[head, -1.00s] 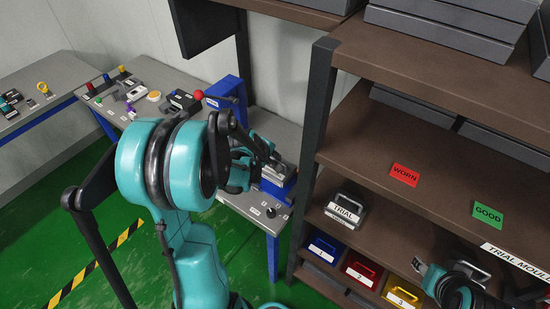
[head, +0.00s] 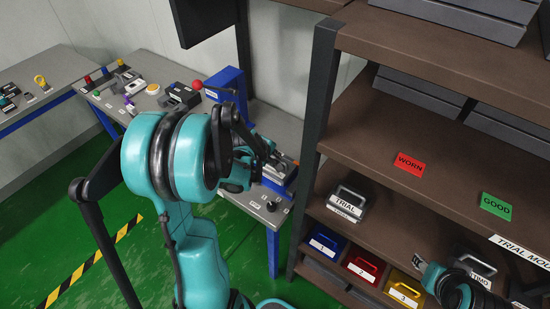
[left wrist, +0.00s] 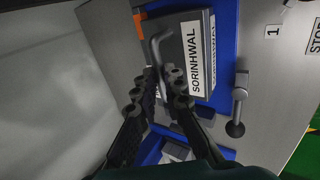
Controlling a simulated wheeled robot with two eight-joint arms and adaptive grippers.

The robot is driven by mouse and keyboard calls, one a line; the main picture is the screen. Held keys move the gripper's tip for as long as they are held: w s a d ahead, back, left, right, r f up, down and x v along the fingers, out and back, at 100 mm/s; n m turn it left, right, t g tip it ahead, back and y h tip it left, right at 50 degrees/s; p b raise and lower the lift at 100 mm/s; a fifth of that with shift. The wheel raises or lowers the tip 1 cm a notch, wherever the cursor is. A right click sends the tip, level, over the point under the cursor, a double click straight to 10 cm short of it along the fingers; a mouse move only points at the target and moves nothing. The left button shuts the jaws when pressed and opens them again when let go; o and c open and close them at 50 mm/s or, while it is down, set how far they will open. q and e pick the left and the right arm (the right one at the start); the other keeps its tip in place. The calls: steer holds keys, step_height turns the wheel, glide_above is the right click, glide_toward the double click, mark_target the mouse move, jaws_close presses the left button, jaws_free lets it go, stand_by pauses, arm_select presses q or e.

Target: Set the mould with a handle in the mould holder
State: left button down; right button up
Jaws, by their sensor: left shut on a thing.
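The mould with a handle, labelled SORINHWAL (left wrist: 195,55), is dark grey with a bent grey handle (left wrist: 158,45). My left gripper (left wrist: 167,78) is shut on this handle. In the head view the left gripper (head: 266,162) is at the bench end, partly hidden by my arm. The blue mould holder (left wrist: 228,50) shows beside and below the mould; its blue side also shows in the head view (head: 286,186). The mould lies over the holder; I cannot tell whether it is fully seated. My right gripper (head: 424,268) is by the shelf at lower right, its jaws unclear.
A metal lever with a black ball knob (left wrist: 236,128) sits beside the holder. A blue press frame (head: 229,88) with a red ball stands behind. Green floor is open at left.

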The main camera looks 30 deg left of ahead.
arm_select(q)
steer(key=shift+f+b, duration=0.3)
steer(key=shift+b, duration=0.15)
stand_by(0.5)
steer(key=c, duration=1.5)
jaws_free()
steer(key=shift+d, duration=0.1)
steer(key=shift+c, duration=0.2)
steer(key=shift+s, duration=0.1)
steer(key=v, duration=1.2)
